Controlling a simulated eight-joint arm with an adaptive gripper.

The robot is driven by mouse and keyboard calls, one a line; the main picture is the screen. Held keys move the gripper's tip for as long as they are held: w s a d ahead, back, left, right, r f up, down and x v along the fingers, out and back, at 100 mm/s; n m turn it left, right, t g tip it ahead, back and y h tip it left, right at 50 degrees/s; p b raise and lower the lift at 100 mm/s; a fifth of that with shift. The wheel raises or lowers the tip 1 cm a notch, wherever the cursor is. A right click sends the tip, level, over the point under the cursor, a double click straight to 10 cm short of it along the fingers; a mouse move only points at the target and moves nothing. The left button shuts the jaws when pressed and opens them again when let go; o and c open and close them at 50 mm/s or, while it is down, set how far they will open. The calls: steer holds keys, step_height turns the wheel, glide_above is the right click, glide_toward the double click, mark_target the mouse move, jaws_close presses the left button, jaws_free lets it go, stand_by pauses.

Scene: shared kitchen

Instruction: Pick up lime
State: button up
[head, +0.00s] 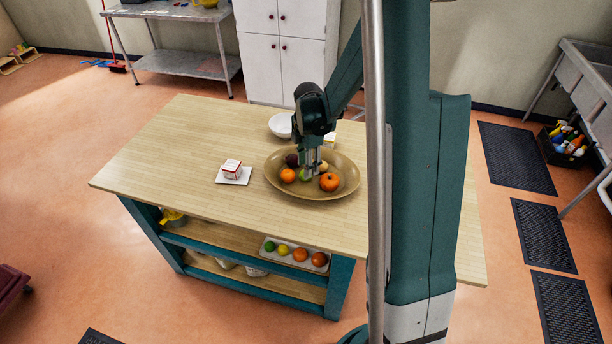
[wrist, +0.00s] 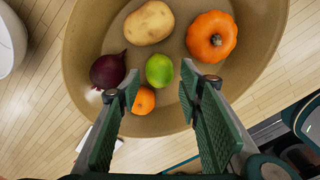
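The lime (wrist: 159,71) is green and lies in a wide tan bowl (wrist: 258,84) on the wooden table. In the wrist view it shows between and just beyond my gripper's fingertips (wrist: 159,92), which are spread apart with nothing between the pads. In the head view the lime (head: 304,175) is partly hidden by my gripper (head: 311,171), which points down into the bowl (head: 342,190). I cannot tell whether a finger touches the lime.
In the bowl, a potato (wrist: 149,23), a red onion (wrist: 108,71), a small orange fruit (wrist: 143,101) and an orange pumpkin (wrist: 211,37) surround the lime. The table's left part is clear.

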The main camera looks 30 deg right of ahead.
steer(key=shift+w+f, duration=0.1)
steer(key=shift+f, duration=2.1)
steer(key=shift+c, duration=0.3)
steer(key=c, duration=0.6)
